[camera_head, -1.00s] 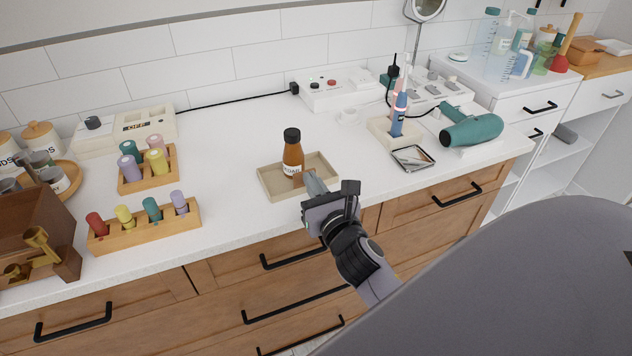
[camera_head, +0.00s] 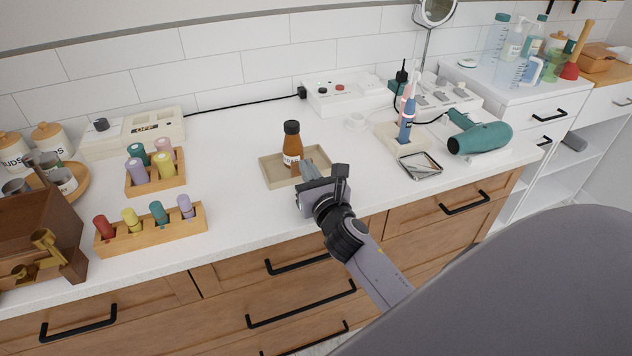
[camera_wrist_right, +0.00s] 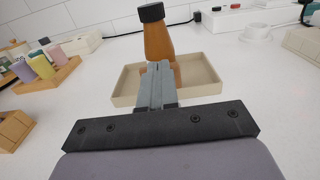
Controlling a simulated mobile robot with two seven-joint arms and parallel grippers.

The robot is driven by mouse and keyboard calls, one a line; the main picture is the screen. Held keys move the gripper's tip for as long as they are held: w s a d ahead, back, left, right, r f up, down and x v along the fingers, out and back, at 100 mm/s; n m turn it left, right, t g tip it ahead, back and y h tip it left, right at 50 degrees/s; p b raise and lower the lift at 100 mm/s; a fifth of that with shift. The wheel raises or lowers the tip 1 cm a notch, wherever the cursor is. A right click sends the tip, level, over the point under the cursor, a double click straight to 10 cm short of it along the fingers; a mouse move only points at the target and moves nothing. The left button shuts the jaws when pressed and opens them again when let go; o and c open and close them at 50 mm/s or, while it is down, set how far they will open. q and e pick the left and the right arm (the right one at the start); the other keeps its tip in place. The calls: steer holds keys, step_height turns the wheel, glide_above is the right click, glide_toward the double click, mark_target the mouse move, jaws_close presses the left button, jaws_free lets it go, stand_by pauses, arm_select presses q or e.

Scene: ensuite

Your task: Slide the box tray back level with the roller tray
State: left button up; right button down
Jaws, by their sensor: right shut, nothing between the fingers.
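The beige, low-walled box tray (camera_head: 268,175) sits on the white counter in the head view, with an amber bottle (camera_head: 292,144) with a black cap standing upright in it. The tray (camera_wrist_right: 210,85) and bottle (camera_wrist_right: 158,42) also show in the wrist view. Two wooden trays hold coloured rollers at the left: a front one (camera_head: 155,234) and one behind it (camera_head: 156,187); I cannot tell which is the roller tray meant. My right gripper (camera_head: 306,170) is shut and empty, its fingertips at the box tray's near wall, hiding part of it. My left gripper is out of view.
A toothbrush stand (camera_head: 402,142), a small metal dish (camera_head: 420,166) and a teal hair dryer (camera_head: 482,138) lie to the right. A white socket box (camera_head: 346,95) stands by the wall. The counter behind the box tray is clear.

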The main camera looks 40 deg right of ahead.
mark_target(293, 144)
steer(key=b+x, duration=0.1)
steer(key=x, duration=0.9)
steer(key=shift+w+d+b, duration=0.15)
steer(key=shift+w+b, duration=0.05)
steer(key=shift+b, duration=0.15)
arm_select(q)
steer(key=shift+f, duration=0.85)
arm_select(e)
steer(key=shift+s, duration=0.1)
